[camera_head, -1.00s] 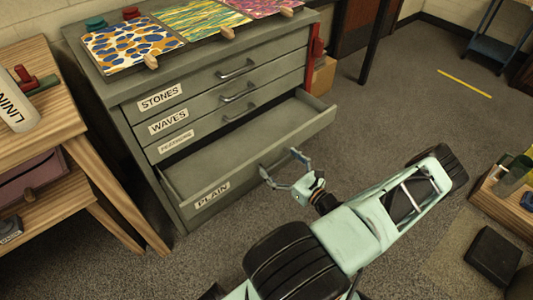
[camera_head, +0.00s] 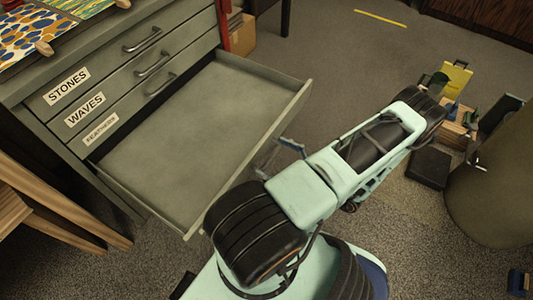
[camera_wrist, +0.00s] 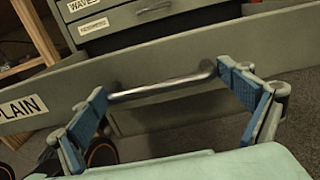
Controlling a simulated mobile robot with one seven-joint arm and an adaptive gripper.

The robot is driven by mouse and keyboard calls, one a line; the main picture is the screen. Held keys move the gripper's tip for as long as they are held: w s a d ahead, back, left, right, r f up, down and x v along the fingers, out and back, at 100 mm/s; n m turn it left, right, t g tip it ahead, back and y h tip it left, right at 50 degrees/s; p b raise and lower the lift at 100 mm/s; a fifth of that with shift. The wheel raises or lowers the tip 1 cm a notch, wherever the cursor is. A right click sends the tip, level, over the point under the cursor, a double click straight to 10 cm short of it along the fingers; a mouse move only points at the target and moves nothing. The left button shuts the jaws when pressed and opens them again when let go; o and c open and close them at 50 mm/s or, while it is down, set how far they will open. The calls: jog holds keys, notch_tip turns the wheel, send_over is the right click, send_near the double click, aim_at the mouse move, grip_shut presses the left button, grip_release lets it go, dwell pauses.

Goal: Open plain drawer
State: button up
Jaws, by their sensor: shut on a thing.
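The plain drawer (camera_head: 190,130), the lowest of the grey cabinet, stands far out of it and its inside looks empty. In the wrist view its front panel (camera_wrist: 65,90) carries a PLAIN label (camera_wrist: 22,107) at the left. Its metal handle (camera_wrist: 165,87) spans between the blue-padded fingers of my gripper (camera_wrist: 165,93), one finger at each end. My gripper is shut on this handle. In the head view my gripper (camera_head: 272,157) is at the drawer front, partly hidden by my arm, and the handle is mostly hidden.
A wooden table (camera_head: 40,205) stands at the left. A black box (camera_head: 428,167) and a large round bin (camera_head: 495,180) stand on the floor at the right.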

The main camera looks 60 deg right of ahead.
jog(key=shift+s+d, duration=0.15)
jog(key=shift+s, duration=0.15)
jog(key=o, duration=1.3)
jog(key=shift+f, duration=0.1)
jog(key=s, duration=1.2)
jog(key=shift+d, duration=0.15)
